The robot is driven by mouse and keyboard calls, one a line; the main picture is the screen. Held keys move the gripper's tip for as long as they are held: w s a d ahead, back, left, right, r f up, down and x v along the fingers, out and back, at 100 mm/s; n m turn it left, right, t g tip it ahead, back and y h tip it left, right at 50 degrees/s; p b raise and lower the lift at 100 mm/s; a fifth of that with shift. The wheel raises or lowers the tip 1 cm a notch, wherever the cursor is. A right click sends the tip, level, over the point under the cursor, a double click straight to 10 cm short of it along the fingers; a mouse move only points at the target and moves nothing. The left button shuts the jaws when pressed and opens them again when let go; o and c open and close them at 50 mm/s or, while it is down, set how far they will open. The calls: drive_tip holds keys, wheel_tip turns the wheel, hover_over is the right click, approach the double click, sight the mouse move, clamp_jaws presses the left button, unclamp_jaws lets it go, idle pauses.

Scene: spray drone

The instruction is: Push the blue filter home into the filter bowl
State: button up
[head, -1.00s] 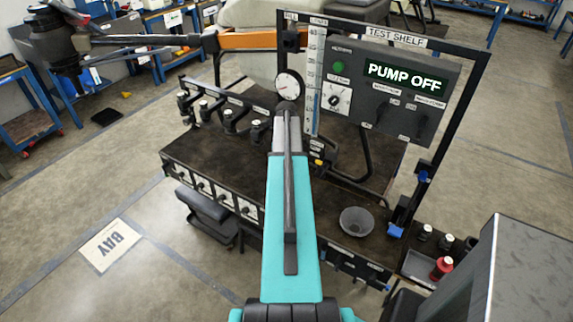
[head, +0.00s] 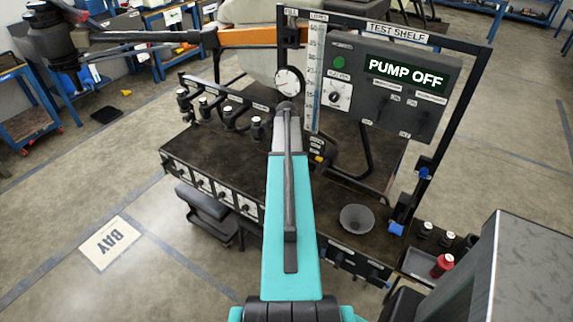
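My teal arm runs up the middle of the head view, and its far end reaches over the dark bench top. My gripper is hidden, so neither its fingers nor anything in them shows. A small blue part (head: 396,229) sits at the foot of the test shelf's right post, and a smaller blue part (head: 424,172) sits higher on that post. I cannot tell whether either is the blue filter. A grey, round, open bowl (head: 357,219) stands on the bench's front right; I cannot tell whether it is the filter bowl.
The test shelf panel (head: 390,92) reads PUMP OFF. A gauge (head: 289,80) is beyond my arm's end. Several black nozzle fittings (head: 228,120) line the bench's left side. A tray (head: 418,265) with small bottles is at right. A drone arm (head: 140,40) spans the upper left.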

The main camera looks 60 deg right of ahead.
drive_tip(key=shift+f, duration=0.3)
drive_tip(key=o, duration=1.5)
drive_tip(key=shift+c, duration=0.2)
drive_tip(key=shift+r, duration=0.15)
wheel_tip(320, 180, up, 14)
drive_tip(key=b, duration=0.3)
drive_tip(key=shift+f, duration=0.2)
idle(0.3)
